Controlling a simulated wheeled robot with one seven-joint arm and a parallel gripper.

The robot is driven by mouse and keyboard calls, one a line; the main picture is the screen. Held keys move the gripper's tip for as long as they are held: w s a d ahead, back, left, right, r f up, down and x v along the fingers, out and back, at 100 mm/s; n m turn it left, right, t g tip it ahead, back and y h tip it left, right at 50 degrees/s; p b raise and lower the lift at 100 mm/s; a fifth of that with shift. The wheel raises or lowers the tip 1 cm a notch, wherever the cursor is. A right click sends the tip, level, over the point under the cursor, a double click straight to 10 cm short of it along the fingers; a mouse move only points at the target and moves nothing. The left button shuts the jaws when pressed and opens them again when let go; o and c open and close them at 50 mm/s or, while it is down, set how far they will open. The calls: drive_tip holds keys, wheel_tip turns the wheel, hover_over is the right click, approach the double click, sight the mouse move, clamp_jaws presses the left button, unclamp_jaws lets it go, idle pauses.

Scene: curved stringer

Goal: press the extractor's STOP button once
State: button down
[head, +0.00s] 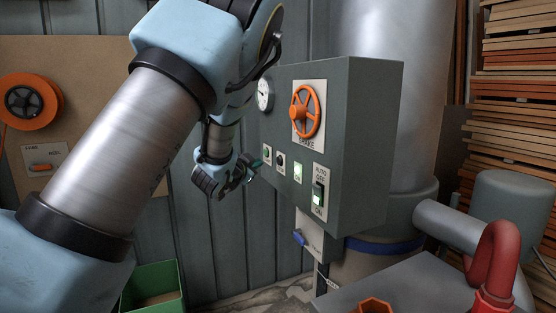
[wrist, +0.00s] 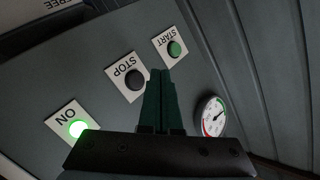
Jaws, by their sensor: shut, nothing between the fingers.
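The grey extractor control box (head: 355,150) fills the middle of the head view. Its black round STOP button (wrist: 134,80) sits on a white label in the wrist view. In the head view the STOP button (head: 281,160) is just right of my fingertips. My gripper (wrist: 160,73) is shut and empty, its dark green fingers pointing at the panel. In the wrist view the tips overlap the STOP label's edge, close beside the button on the START side. I cannot tell whether they touch the panel. In the head view my gripper (head: 255,163) is at the panel's left edge.
The green START button (wrist: 174,48) and the lit green ON lamp (wrist: 77,129) flank STOP. A gauge (wrist: 211,116) is near. An orange handwheel (head: 306,111) and a toggle switch (head: 318,193) are on the same face. A green bin (head: 153,287) stands below left.

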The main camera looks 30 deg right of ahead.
drive_tip(key=shift+s+d, duration=0.2)
drive_tip(key=shift+d, duration=1.5)
drive_tip(key=shift+d+b, duration=0.15)
drive_tip(key=shift+b, duration=0.15)
idle(0.5)
drive_tip(key=shift+d, duration=0.3)
drive_tip(key=shift+s+d, duration=0.1)
drive_tip(key=shift+d, duration=0.3)
idle(0.9)
drive_tip(key=shift+a+b, duration=0.15)
drive_tip(key=shift+b, duration=0.15)
drive_tip(key=shift+a, duration=0.65)
drive_tip(key=shift+a, duration=0.1)
drive_tip(key=shift+w+a+b, duration=0.2)
drive_tip(key=shift+a+b, duration=0.2)
drive_tip(key=shift+a, duration=0.8)
drive_tip(key=shift+w+a+b, duration=0.2)
drive_tip(key=shift+a+b, duration=0.2)
drive_tip(key=shift+a, duration=0.8)
